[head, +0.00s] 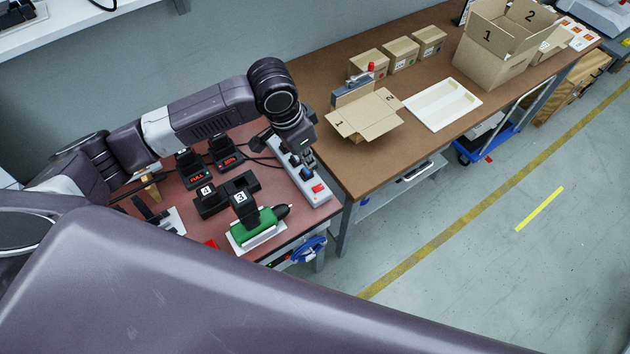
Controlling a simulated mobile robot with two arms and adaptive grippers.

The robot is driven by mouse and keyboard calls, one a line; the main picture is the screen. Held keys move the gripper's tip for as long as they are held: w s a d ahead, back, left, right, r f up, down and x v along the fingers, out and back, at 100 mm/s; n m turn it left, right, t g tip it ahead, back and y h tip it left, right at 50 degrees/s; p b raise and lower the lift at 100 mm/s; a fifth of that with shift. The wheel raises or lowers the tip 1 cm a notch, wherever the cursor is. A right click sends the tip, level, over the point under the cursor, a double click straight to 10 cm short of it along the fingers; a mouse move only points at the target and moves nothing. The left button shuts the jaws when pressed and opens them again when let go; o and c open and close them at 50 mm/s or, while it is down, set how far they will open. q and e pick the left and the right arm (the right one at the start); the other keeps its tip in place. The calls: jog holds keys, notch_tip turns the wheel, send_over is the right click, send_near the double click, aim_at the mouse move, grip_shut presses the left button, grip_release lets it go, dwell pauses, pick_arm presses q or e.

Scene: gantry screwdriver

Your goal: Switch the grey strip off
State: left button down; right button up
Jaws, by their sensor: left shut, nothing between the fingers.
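The grey power strip (321,197) lies along the right edge of the red-brown bench, with sockets along it. A red switch (318,188) shows at its near end. My left gripper (309,174) is shut with nothing in it and points down at the strip, just behind the red switch. I cannot tell whether its tips touch the strip. The gripper and wrist hide part of the strip's middle. Whether the switch is on or off is too small to tell. My right gripper is not in view.
Black chargers (221,151) and numbered black holders (211,200) with cables stand to the left. A brown table (420,150) with cartons is to the right.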

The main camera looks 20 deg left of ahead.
pick_arm(q)
jog(key=p, duration=0.2)
send_over(317, 189)
jog(key=f, duration=0.7)
jog(key=shift+s+a+f, duration=0.2)
jog(key=shift+s+f, duration=0.15)
jog(key=shift+f, duration=0.05)
jog(key=x, duration=0.3)
jog(key=p+x, duration=0.1)
jog(key=x, duration=0.1)
jog(key=shift+s+a+f, duration=0.1)
jog(key=shift+s+a, duration=0.25)
jog(key=shift+s, duration=0.05)
jog(key=shift+s+f, duration=0.1)
jog(key=shift+f, duration=0.35)
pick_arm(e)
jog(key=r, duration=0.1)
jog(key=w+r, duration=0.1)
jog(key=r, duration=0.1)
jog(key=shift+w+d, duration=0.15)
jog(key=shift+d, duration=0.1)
pick_arm(q)
jog(key=shift+f, duration=0.1)
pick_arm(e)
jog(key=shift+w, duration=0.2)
